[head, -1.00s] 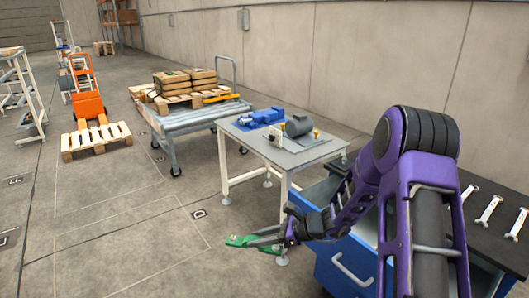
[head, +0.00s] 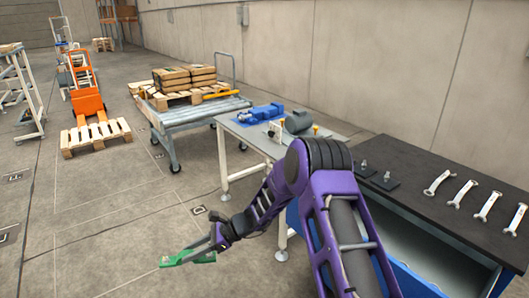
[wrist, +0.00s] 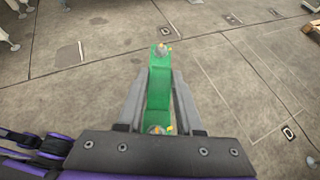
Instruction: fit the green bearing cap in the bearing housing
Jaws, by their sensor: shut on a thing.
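My gripper (head: 196,252) is shut on the green bearing cap (head: 172,261) and holds it in the air over open floor, left of the small table. In the wrist view the cap (wrist: 160,85) is a long green piece between the two grey fingers (wrist: 159,108), with a small metal and yellow fitting at each end. On the grey-topped table stands a rounded grey unit (head: 298,122) with small yellow-orange knobs beside it. The bearing housing seems to be part of this group, but it is too small and partly covered by my arm to tell.
A blue machine part (head: 260,114) lies on the same table (head: 233,128). A black-topped bench (head: 405,160) with wrenches and an open drawer is at the right. A cart (head: 190,116) with a loaded pallet stands behind the table.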

